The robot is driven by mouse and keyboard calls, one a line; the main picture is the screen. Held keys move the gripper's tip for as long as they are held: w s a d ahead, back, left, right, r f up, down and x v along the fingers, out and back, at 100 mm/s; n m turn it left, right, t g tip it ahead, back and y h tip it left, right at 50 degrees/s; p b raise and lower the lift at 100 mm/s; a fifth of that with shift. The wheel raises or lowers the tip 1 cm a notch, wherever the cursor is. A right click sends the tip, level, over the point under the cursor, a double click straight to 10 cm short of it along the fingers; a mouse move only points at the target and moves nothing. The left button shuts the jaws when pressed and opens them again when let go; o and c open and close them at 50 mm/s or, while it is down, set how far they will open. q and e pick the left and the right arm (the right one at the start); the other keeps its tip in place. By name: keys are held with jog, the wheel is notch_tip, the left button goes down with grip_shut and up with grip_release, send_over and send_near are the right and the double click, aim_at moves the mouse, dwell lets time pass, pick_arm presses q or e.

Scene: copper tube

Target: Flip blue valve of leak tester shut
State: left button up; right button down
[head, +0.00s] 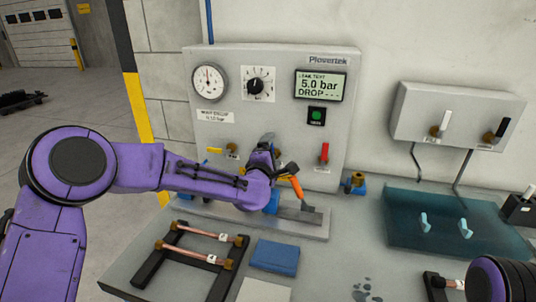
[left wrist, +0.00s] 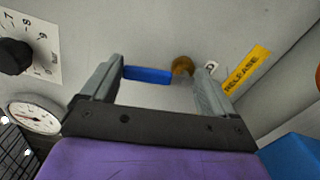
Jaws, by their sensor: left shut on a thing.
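The leak tester (head: 285,120) is a grey panel on the bench, its display reading 5.0 bar. My left gripper (head: 266,146) is at its lower middle, between a yellow valve (head: 215,150) and a red valve (head: 325,153). In the left wrist view the blue valve handle (left wrist: 147,75) lies between the two fingers of my left gripper (left wrist: 156,82), its end against one fingertip. Its brass pivot (left wrist: 182,66) is near the other finger. The handle appears to point up the panel from the pivot. In the head view my gripper hides this valve. My right gripper is out of view.
A rack with copper tubes (head: 205,255) and a blue block (head: 275,257) stand in front of the tester. An orange-handled part (head: 290,180) is close beside my left gripper. A teal water tank (head: 400,215) is at right. A yellow RELEASE label (left wrist: 247,70) is near the valve.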

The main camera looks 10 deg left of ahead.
pick_arm(q)
jog(key=shift+d+f+m, duration=0.15)
jog(key=shift+d+m, duration=0.2)
jog(key=shift+m, duration=0.75)
jog(key=o, duration=1.3)
jog(key=shift+c, duration=0.2)
jog(key=s+b, duration=0.3)
jog(key=s, duration=0.7)
jog(key=shift+s, duration=0.35)
jog(key=shift+a, duration=0.1)
